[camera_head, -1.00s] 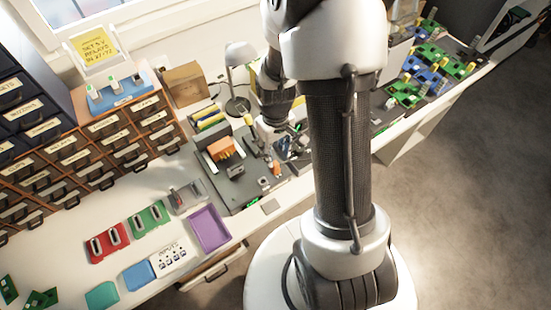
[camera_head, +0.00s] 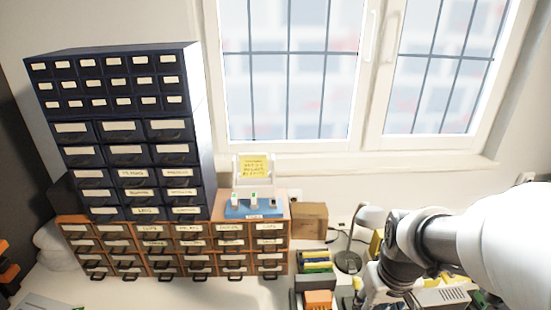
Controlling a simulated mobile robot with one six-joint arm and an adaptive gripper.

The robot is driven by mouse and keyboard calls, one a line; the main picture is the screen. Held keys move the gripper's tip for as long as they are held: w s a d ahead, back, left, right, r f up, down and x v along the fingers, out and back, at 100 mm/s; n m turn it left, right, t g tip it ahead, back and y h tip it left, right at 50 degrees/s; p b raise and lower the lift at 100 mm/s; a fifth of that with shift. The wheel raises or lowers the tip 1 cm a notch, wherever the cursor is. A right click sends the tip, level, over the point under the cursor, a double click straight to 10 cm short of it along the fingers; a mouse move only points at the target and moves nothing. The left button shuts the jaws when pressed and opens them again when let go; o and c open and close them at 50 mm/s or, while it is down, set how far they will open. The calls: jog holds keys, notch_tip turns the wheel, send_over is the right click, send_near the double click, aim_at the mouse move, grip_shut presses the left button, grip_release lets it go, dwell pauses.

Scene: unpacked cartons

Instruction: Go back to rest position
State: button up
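My arm (camera_head: 500,243) reaches in from the right edge of the head view. Its white link leads to a dark jointed section (camera_head: 405,245), which bends down toward the bottom edge. A pale wrist part (camera_head: 376,287) shows below that section, over the right side of the workbench. The fingers of my gripper are cut off by the bottom edge. I cannot see whether they hold anything.
Dark drawer cabinets (camera_head: 205,120) stand on the left, above wooden drawers (camera_head: 140,245). A blue stand (camera_head: 256,209), a cardboard box (camera_head: 308,220) and a lamp (camera_head: 370,215) are near the window wall. An orange item (camera_head: 318,299) lies at the bottom.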

jog(key=s+a+r+t, duration=0.3)
jog(key=s+a+r, duration=0.3)
jog(key=s+r, duration=0.5)
jog(key=shift+s+a, duration=0.25)
jog(key=shift+a, duration=0.05)
jog(key=shift+d, duration=0.1)
